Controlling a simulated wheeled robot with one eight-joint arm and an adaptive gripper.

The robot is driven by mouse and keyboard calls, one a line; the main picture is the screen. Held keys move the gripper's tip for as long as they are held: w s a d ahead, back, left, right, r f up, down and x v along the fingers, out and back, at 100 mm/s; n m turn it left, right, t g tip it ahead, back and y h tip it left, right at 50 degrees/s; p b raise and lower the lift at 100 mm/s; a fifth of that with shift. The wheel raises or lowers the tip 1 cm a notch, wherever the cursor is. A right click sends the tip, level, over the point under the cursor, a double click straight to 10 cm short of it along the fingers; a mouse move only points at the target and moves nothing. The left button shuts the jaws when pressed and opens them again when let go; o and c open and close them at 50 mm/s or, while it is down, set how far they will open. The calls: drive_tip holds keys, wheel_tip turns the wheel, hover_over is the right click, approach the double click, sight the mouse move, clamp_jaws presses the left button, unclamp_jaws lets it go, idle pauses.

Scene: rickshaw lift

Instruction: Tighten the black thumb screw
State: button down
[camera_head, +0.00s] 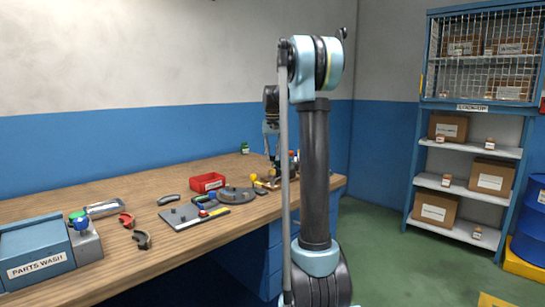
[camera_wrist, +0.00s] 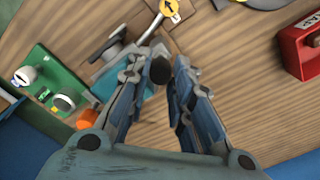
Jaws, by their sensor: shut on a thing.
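My gripper (camera_wrist: 160,72) reaches down over the wooden bench in the wrist view, its two fingers on either side of a round black knob, the black thumb screw (camera_wrist: 160,69). The fingers are shut on the screw near their tips. A grey metal fixture (camera_wrist: 113,47) with a pale rod lies just left of and beyond the fingers. In the head view my gripper is at the bench's far right end, mostly hidden by my arm, and the screw cannot be made out there. The screw's thread and seating are hidden.
A green panel (camera_wrist: 45,85) with white knobs and an orange piece (camera_wrist: 87,118) lie left of the gripper. A red bin (camera_head: 208,182) stands on the bench (camera_head: 75,200). A grey plate (camera_head: 178,216) and a blue parts washer (camera_head: 35,255) lie nearer. Shelves (camera_head: 470,190) stand right.

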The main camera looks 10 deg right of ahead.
drive_tip(key=m, duration=0.4)
drive_tip(key=shift+m, duration=0.4)
drive_tip(key=shift+a, duration=0.1)
idle(0.3)
drive_tip(key=c, duration=1.4)
unclamp_jaws()
wheel_tip(320, 180, up, 12)
drive_tip(key=shift+w+f, duration=0.1)
